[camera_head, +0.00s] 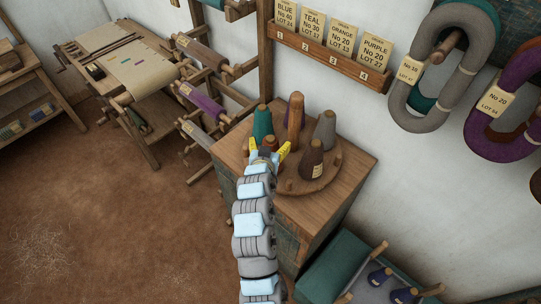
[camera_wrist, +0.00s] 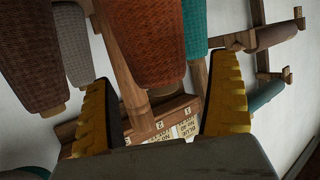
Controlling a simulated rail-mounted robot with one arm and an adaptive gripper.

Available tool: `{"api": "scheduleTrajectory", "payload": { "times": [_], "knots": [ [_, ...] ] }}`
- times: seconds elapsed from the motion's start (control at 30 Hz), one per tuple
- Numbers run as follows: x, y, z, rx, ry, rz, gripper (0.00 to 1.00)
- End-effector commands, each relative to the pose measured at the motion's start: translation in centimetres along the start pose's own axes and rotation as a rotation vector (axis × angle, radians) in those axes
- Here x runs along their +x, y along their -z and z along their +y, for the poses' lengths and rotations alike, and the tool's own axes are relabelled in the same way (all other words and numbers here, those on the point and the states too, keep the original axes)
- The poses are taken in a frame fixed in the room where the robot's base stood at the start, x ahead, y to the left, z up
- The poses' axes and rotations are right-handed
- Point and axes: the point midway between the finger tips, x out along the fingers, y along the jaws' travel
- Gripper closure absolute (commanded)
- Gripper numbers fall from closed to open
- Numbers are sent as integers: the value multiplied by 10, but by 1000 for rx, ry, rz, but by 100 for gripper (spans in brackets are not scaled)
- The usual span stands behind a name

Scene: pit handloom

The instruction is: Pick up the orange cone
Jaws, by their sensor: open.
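The orange-brown cone (camera_wrist: 150,45) shows large in the wrist view, upside down there, with its pale tip pointing down. It appears ahead of and between my two yellow fingers, and I see no finger touching it. In the head view it is mostly hidden behind my gripper (camera_head: 269,149). My gripper (camera_wrist: 166,92) is open and empty, at the near left edge of the round wooden stand (camera_head: 295,186). A teal cone (camera_head: 262,122) stands just beyond my gripper. It also shows in the wrist view (camera_wrist: 196,28).
A wooden post (camera_head: 294,122) rises mid-stand, with a purple cone (camera_head: 299,98) partly behind. A grey cone (camera_head: 325,132) and a dark brown cone (camera_head: 312,162) stand to the right. The stand sits on a cabinet (camera_head: 347,185). A card rack (camera_head: 330,58) hangs behind.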

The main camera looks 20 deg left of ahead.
Motion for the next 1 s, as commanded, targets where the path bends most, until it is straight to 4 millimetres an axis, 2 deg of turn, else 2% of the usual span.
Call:
{"api": "scheduleTrajectory", "payload": {
  "times": [0.2,0.47,0.57,0.73,1.0],
  "knots": [
    [16,-2,0,0,-1,-4,9],
    [18,-2,0,0,0,-3,9],
    [18,-2,0,0,0,-3,34],
    [18,-2,0,0,0,-3,83],
    [17,-2,0,0,0,-3,84]
  ]
}}
